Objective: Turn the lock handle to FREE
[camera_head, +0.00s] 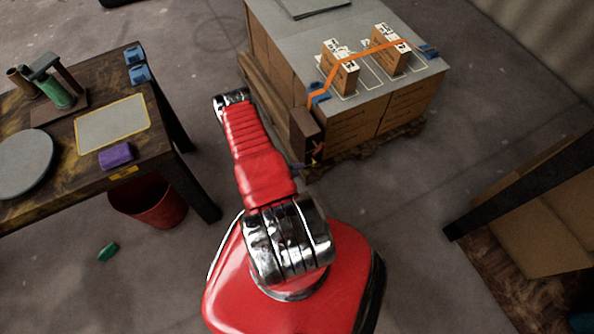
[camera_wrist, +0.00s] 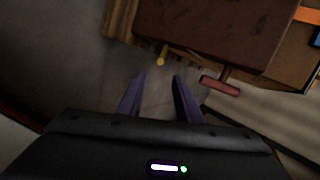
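A brown box (camera_head: 304,130) is fixed at the near left corner of a stack of cartons. It fills the top of the wrist view (camera_wrist: 215,30). A red lock handle (camera_wrist: 220,86) sticks out from the box's lower edge, right of my gripper's fingers. It shows only as a small reddish part in the head view (camera_head: 319,148). A small yellow knob (camera_wrist: 161,61) is left of it. No FREE marking is readable. My gripper (camera_wrist: 160,76) is open, its two purple fingers apart with nothing between them. It does not touch the handle.
The carton stack (camera_head: 350,122) stands on a pallet, with an orange strap (camera_head: 358,62) over two small boxes. A dark table (camera_head: 30,220) with a red bin (camera_head: 150,203) beneath is at left. A shelf (camera_head: 530,180) stands at right. A green object (camera_head: 108,251) lies on the floor.

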